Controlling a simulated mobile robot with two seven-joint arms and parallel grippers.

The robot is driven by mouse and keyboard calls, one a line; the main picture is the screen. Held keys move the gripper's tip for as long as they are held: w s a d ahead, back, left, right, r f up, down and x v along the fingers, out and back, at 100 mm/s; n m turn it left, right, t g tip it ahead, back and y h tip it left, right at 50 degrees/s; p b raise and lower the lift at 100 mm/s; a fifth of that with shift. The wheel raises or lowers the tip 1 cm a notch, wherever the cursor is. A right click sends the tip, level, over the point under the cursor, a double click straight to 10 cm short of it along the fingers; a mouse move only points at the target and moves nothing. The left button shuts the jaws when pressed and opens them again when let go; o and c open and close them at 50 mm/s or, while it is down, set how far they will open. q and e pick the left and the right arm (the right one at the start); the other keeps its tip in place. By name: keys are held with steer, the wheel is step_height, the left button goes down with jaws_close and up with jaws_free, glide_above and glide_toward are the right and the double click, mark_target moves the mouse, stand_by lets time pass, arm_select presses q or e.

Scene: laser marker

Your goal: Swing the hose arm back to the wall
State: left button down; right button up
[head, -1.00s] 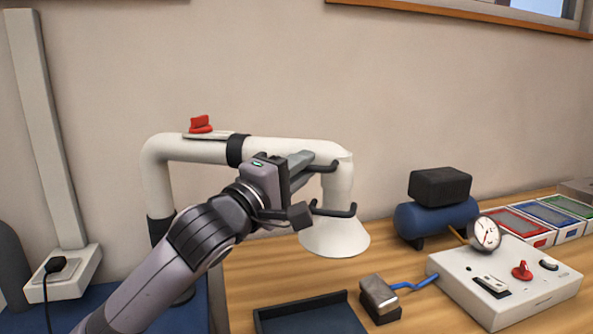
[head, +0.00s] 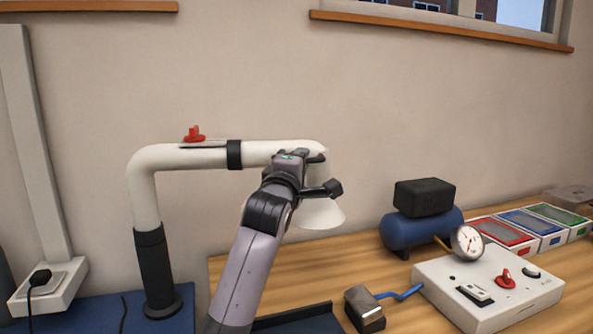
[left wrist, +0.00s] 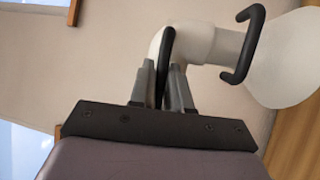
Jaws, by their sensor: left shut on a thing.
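The white hose arm (head: 205,157) rises from a black post (head: 155,265) and runs to the right in front of the wall, ending in a white cone hood (head: 322,214). A red knob (head: 194,134) sits on the tube. My left gripper (head: 313,158) is at the hood end, partly covering it. In the left wrist view, its fingers are shut on a black handle (left wrist: 167,42) beside the white tube. A second black handle (left wrist: 252,40) stands free near the hood in that view. My right gripper is not in view.
On the wooden bench are a white control box (head: 490,290) with a gauge (head: 467,242), a blue compressor (head: 422,230), coloured trays (head: 505,237), a metal-headed block (head: 364,305) and a dark tray (head: 300,320). The plain wall (head: 360,110) is behind.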

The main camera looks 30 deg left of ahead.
arm_select(q)
steer(key=w, duration=0.1)
steer(key=w+a+n+y+b, duration=0.1)
steer(key=w+y, duration=0.1)
steer(key=w, duration=0.1)
steer(key=shift+a, duration=0.35)
steer(key=shift+w+a+n+g+y+b, duration=0.5)
steer(key=shift+w+a+y, duration=0.1)
steer(key=shift+w+y, duration=0.25)
steer(key=c, duration=1.2)
jaws_free()
steer(key=shift+o, duration=0.2)
steer(key=shift+s+f, duration=0.1)
steer(key=shift+s, duration=0.05)
